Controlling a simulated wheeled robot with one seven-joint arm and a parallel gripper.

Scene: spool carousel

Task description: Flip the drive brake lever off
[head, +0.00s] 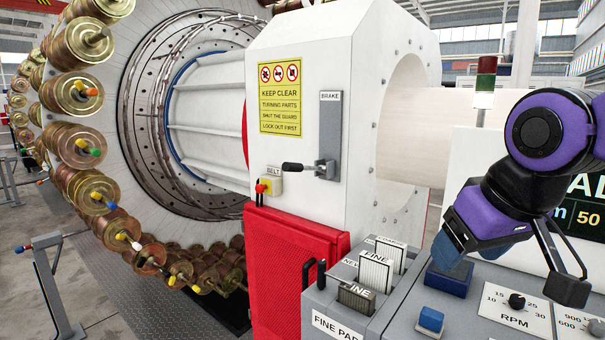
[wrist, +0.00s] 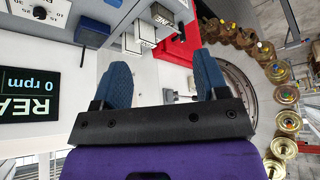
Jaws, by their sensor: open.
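The drive brake lever (head: 300,167) is a black-handled lever on a grey plate marked BRAKE (head: 330,110), fixed to the white housing. Its handle lies roughly level and points left from its pivot at the plate's lower end. My gripper (head: 512,266) is open and empty, to the right of the lever and well apart from it, over the control desk. In the wrist view my gripper (wrist: 163,62) shows its two blue fingers spread wide. A small grey and black fitting that looks like the brake lever (wrist: 170,97) shows between them, upside down.
Spools (head: 75,95) ring the carousel at left. The desk (head: 455,315) carries knobs, a blue button (head: 431,319) and bins. The wrist view's display (wrist: 30,97) reads 0 rpm.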

